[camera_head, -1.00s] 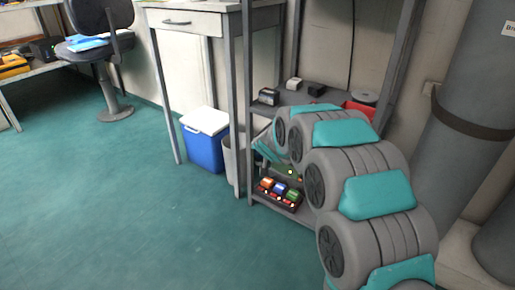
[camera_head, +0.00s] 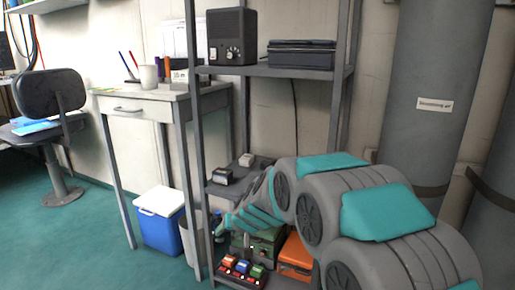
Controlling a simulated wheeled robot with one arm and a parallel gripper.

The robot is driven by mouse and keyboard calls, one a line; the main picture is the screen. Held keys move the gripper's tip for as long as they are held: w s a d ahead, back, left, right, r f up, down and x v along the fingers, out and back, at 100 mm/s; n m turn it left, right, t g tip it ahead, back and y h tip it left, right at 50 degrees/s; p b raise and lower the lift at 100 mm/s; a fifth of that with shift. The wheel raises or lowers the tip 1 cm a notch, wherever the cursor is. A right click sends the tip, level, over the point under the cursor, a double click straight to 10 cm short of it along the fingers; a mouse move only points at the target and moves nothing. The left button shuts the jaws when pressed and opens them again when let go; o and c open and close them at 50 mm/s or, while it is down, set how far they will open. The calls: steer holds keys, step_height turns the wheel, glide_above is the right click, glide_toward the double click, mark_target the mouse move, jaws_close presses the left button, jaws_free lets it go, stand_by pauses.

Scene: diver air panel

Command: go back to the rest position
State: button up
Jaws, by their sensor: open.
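My arm reaches in from the lower right in grey and teal segments. My gripper (camera_head: 224,233) is at its far left end, at the left front of the shelf rack, below the middle shelf. It is small and partly hidden by the arm, and I see nothing held in it. The air panel (camera_head: 238,279) is a dark low block on the bottom shelf, below the gripper and apart from it. It carries a red-orange, a blue and a green valve handle in a row.
The grey rack (camera_head: 310,73) holds a black radio (camera_head: 232,36) and a dark case (camera_head: 301,54) on top. A green box (camera_head: 262,246) and an orange case (camera_head: 296,252) stand low inside. A blue cooler (camera_head: 160,228) is left, under a desk (camera_head: 140,103). Open floor lies at far left.

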steer(key=s+d+r+g+h+p, duration=0.1)
steer(key=s+d+r+g+p, duration=0.1)
steer(key=s+d, duration=0.6)
steer(key=s+d+r+m+g+h+p, duration=0.1)
steer(key=s+d, duration=0.7)
steer(key=s, duration=1.3)
steer(key=s+d+r+g+h+p, duration=0.2)
steer(key=s+d+r+g+p, duration=0.2)
steer(key=s+d, duration=0.4)
steer(key=s+r+g, duration=0.1)
steer(key=s, duration=0.5)
steer(key=shift+s+r+m+g+h, duration=0.3)
steer(key=shift+r+m+h, duration=0.1)
steer(key=shift+d, duration=0.1)
